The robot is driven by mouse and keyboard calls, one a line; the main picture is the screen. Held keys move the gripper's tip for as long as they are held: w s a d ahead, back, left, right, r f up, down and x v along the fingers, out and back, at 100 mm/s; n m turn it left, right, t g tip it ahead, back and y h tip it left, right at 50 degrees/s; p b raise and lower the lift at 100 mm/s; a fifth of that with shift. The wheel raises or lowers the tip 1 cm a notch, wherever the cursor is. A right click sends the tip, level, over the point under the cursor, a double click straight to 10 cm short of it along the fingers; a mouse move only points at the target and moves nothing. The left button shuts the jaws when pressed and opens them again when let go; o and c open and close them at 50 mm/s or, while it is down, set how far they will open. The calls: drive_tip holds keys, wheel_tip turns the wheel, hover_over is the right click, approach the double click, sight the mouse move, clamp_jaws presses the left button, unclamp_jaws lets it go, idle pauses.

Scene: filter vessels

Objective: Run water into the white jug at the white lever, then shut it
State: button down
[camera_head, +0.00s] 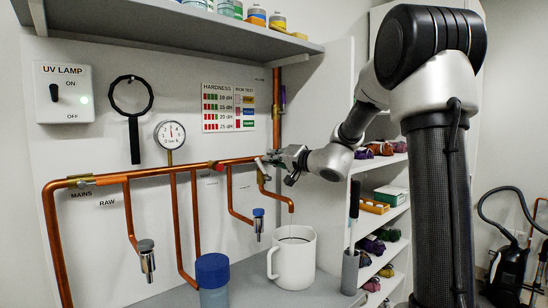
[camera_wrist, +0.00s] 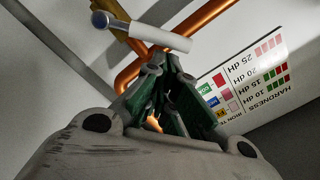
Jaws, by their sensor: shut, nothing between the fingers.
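The white jug (camera_head: 292,264) stands upright on the counter under the open end of a copper spout (camera_head: 290,206). A faint thin line shows between spout and jug; I cannot tell the water level inside. The white lever (camera_wrist: 160,37) lies across the top of the wrist view, on a brass valve body beside the copper pipe. In the head view the lever (camera_head: 261,166) is small and partly covered by my gripper. My gripper (camera_head: 272,159) is shut and empty. In the wrist view its fingertips (camera_wrist: 163,78) are close to the lever; I cannot tell whether they touch.
Copper pipes (camera_head: 150,172) with a gauge (camera_head: 169,135) run along the wall. A blue-lidded vessel (camera_head: 212,280) stands left of the jug, and a grey holder (camera_head: 350,272) right of it. A shelf (camera_head: 200,28) hangs above. Shelves with coloured items (camera_head: 383,205) are at right.

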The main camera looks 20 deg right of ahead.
drive_tip(key=shift+s+a+f, duration=0.2)
drive_tip(key=shift+a+f, duration=0.1)
drive_tip(key=shift+a, duration=0.3)
